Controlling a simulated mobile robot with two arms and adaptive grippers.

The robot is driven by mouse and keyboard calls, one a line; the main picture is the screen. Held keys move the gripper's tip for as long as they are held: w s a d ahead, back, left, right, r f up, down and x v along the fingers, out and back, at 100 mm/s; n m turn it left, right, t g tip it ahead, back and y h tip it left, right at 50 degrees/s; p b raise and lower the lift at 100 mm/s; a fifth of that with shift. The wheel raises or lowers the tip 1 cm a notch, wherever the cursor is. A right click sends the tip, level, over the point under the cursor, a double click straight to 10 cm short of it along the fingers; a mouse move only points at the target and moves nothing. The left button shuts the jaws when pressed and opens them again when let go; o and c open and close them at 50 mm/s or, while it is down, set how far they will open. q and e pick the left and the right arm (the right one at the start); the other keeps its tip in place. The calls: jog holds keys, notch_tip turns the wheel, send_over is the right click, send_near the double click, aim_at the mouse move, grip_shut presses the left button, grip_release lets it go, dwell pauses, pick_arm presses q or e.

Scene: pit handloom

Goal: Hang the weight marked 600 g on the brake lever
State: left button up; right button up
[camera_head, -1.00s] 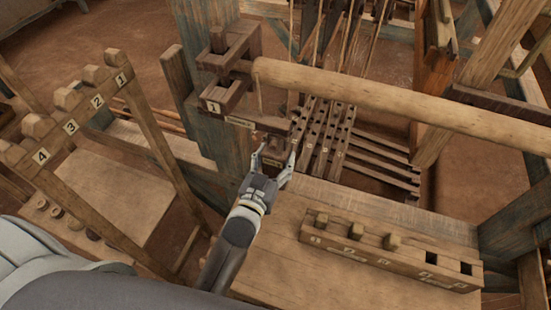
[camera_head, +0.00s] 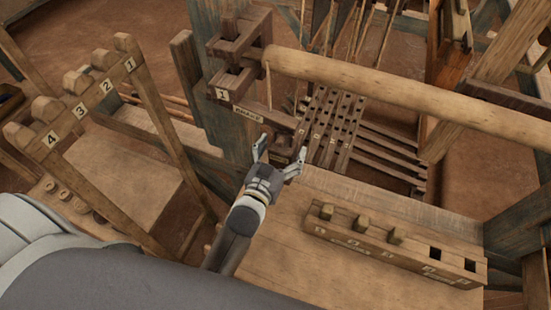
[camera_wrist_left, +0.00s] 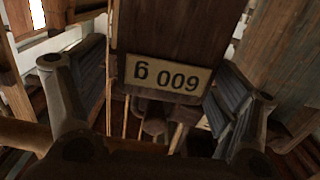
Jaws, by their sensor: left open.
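My left gripper (camera_head: 278,154) is open, its two fingers spread just in front of and below the dark wooden brake lever (camera_head: 268,119), which carries a small label plate. The weight (camera_head: 284,143) is a dark brown block at the lever's end, just beyond the fingertips. In the left wrist view its pale label (camera_wrist_left: 168,75) reads "600 g" upside down, between and beyond the open fingers, with no finger visibly closed on it. The weight seems to hang at the lever; its hook is hidden. My right gripper is not in view.
A thick round beam (camera_head: 400,95) crosses to the right of the lever. A numbered peg rack (camera_head: 150,110) stands at left. A slotted wooden block (camera_head: 395,245) lies on the bench (camera_head: 300,215). Several treadles (camera_head: 330,130) lie behind the gripper.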

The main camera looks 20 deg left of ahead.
pick_arm(q)
jog(key=s, duration=1.1)
jog(key=shift+s+a+r, duration=0.3)
jog(key=shift+r, duration=0.05)
dwell(0.4)
